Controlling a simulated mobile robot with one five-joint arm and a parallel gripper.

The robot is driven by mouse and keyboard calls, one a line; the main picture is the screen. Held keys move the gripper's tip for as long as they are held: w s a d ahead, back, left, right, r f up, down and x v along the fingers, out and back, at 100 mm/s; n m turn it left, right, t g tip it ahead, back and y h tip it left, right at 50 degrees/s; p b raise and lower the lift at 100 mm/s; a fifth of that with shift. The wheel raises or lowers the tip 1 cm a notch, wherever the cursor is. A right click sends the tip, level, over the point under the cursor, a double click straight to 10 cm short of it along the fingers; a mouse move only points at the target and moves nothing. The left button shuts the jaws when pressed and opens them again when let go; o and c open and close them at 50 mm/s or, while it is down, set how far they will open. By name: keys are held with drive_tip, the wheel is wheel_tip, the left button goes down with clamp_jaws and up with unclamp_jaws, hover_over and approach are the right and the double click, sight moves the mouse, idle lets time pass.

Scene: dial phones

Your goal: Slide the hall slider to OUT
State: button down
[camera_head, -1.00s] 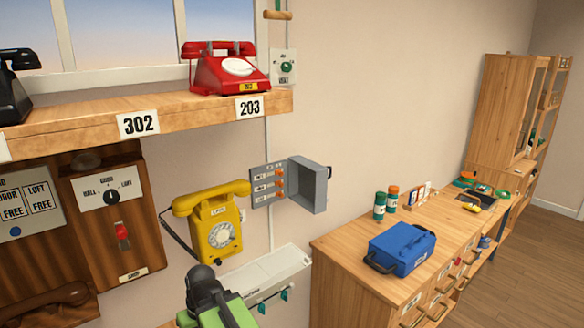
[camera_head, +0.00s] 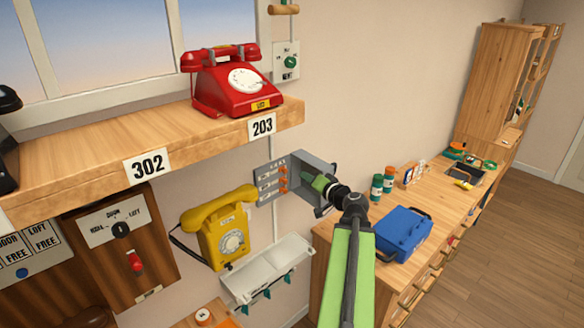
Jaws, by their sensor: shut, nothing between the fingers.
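The labels are too small to read, so I cannot tell which slider is the hall one. My gripper (camera_head: 309,180) is shut and empty. It is just right of the orange sliders, in front of the open lid, and hides part of the lid. I cannot tell whether its tips touch a slider.
A yellow wall phone (camera_head: 220,230) hangs left of the box, above a white ledge (camera_head: 268,270). A wooden shelf (camera_head: 85,165) with a red phone (camera_head: 228,82) is at upper left. A blue case (camera_head: 404,234) and two bottles stand on the cabinet at right.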

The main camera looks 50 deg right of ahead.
sight(284, 171)
drive_tip(key=x, duration=0.3)
drive_tip(key=b+x, duration=0.1)
drive_tip(key=x, duration=0.6)
drive_tip(key=shift+s+d+f+b, duration=0.15)
drive_tip(key=shift+d+b, duration=0.1)
drive_tip(key=shift+b, duration=0.1)
drive_tip(key=a, duration=0.3)
drive_tip(key=shift+a, duration=0.3)
